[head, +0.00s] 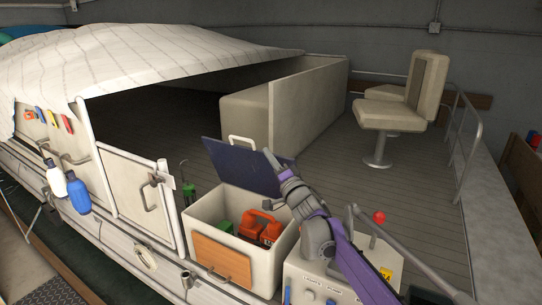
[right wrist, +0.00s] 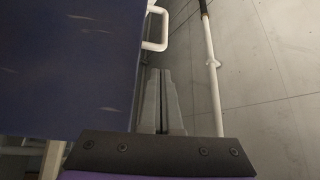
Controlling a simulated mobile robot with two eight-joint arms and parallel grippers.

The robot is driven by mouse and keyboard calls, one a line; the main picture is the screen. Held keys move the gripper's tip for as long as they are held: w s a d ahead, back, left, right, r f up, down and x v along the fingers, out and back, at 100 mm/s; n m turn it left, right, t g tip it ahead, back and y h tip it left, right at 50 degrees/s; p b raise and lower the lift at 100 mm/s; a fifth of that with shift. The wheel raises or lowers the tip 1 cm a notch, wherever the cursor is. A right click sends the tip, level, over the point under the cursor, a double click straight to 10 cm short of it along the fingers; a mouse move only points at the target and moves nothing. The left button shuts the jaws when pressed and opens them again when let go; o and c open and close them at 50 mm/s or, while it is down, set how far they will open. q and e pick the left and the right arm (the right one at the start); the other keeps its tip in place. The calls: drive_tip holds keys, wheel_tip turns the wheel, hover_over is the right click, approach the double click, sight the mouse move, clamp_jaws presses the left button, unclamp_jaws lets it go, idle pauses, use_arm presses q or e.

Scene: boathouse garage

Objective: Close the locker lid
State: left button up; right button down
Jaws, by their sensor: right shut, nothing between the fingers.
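The locker (head: 273,270) is a white box with a wooden front panel, standing on the deck at the lower middle of the head view. Its dark blue lid (head: 238,166) stands open, tilted up at the back, with a white handle (head: 241,142) on its upper edge. My right gripper (head: 269,157) is shut and empty at the lid's right side. In the right wrist view, the shut fingers (right wrist: 160,82) are beside the lid (right wrist: 65,65), near the handle (right wrist: 159,29). Whether they touch the lid is unclear. My left gripper is not in view.
Orange items (head: 259,225) and a green item (head: 223,227) lie inside the locker. A white console (head: 315,278) with a red-knobbed lever (head: 379,217) stands to its right. A cabin door (head: 135,192) is at the left. The deck behind is clear up to the seats (head: 390,115).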

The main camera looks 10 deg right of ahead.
sight(260, 152)
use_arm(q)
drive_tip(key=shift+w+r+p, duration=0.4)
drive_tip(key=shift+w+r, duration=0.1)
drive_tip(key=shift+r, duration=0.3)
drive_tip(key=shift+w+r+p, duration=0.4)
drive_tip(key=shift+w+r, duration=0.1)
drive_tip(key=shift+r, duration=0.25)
use_arm(e)
drive_tip(key=shift+x, duration=3.4)
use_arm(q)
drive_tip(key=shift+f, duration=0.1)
use_arm(e)
drive_tip(key=shift+s+f, duration=0.1)
drive_tip(key=shift+f, duration=0.05)
